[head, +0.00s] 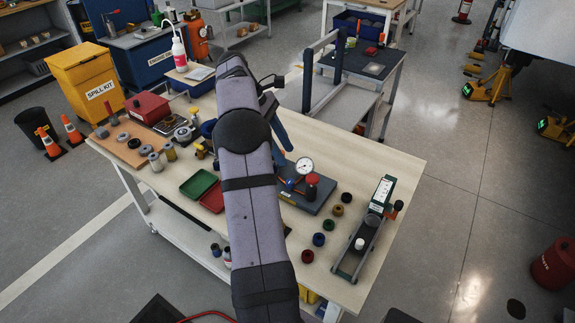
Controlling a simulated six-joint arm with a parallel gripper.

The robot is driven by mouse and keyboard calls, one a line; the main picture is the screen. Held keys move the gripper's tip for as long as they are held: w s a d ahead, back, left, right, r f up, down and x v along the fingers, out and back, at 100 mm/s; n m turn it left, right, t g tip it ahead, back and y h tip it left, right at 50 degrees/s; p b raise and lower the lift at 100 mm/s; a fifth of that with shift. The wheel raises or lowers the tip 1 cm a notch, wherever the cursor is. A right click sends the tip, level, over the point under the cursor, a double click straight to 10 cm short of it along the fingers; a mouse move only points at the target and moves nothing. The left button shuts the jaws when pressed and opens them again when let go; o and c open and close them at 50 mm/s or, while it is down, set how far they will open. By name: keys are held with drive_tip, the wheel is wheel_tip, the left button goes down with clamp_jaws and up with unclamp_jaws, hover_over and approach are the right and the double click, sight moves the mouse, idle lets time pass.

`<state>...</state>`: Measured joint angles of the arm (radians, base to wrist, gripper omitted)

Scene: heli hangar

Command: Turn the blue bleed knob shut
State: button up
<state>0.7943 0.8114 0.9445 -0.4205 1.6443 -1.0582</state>
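A blue knob (290,184) sits on a dark grey block (313,203) on the workbench, beside a round white-faced gauge (304,165) and a red-topped dark cylinder (312,186). I take it for the bleed knob; its turn position is too small to read. My gripper (281,140) shows only in part, as a blue piece at the right edge of my arm, above and a little left of the knob. The arm hides the rest. I cannot see its fingertips or whether it touches anything.
Several loose coloured caps (318,239) lie right of the block. A hand-pump-like device (367,232) stands at the bench's right end. Green (199,184) and red (212,198) trays lie left of my arm. The bench's right back corner is clear.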

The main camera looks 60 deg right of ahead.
sight(290, 181)
drive_tip(key=shift+w+d+f+n+t+h+p, duration=0.35)
drive_tip(key=shift+d+f+n, duration=0.65)
drive_tip(key=shift+f, duration=1.85)
drive_tip(key=shift+w+d+f+n+t+h+p, duration=0.25)
drive_tip(key=shift+d+f+n+t, duration=0.7)
drive_tip(key=shift+f, duration=1.85)
drive_tip(key=shift+w+d+f+n+h, duration=0.15)
drive_tip(key=shift+d+f+n+h, duration=0.4)
drive_tip(key=shift+f+n, duration=1.6)
drive_tip(key=shift+d+f+m, duration=0.1)
drive_tip(key=shift+f+m, duration=0.6)
